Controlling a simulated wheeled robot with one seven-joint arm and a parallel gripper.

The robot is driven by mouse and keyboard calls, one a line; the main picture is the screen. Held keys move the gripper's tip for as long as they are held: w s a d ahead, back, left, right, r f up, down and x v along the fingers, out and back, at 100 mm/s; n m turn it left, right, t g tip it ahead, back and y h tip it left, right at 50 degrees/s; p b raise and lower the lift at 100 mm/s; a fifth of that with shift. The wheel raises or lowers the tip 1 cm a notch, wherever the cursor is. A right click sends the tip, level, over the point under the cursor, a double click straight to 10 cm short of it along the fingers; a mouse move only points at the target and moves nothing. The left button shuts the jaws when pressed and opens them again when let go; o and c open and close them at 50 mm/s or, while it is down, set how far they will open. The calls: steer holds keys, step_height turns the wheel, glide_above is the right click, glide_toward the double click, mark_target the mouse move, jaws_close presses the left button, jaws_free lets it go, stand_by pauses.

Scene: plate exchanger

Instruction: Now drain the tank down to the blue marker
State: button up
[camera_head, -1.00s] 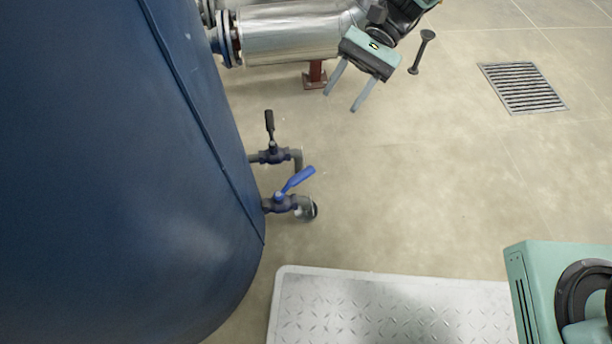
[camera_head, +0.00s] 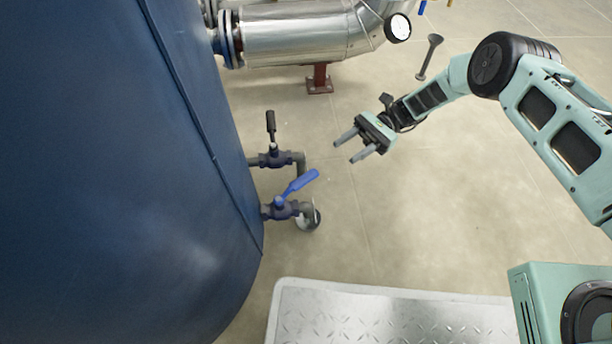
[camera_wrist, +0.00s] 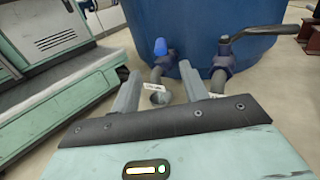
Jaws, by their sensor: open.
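The blue tank (camera_head: 120,170) fills the left of the head view. Two valves stick out low on its right side. One has a black handle (camera_head: 271,123); the nearer one has a blue handle (camera_head: 300,184) and an elbow outlet (camera_head: 309,214). My gripper (camera_head: 348,150) is open and empty, to the right of both valves and apart from them. In the wrist view the blue handle (camera_wrist: 160,47) and the dark handle (camera_wrist: 258,32) stand beyond my open fingers. White tags (camera_wrist: 154,86) hang by the valves, too small to read. No blue level marker is visible.
A shiny metal pipe (camera_head: 290,32) with a gauge (camera_head: 398,27) runs along the back, on a red-brown support (camera_head: 319,80). A diamond-plate platform (camera_head: 380,318) lies in front. The floor between my gripper and the valves is clear.

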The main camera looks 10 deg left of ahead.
mark_target(317, 171)
steer(key=b+x, duration=0.4)
steer(key=x, duration=0.8)
steer(key=shift+s+a+f, duration=0.15)
steer(key=shift+s+a, duration=0.1)
steer(key=shift+a, duration=0.05)
steer(key=shift+s+a, duration=0.35)
steer(key=shift+a, duration=0.1)
jaws_close()
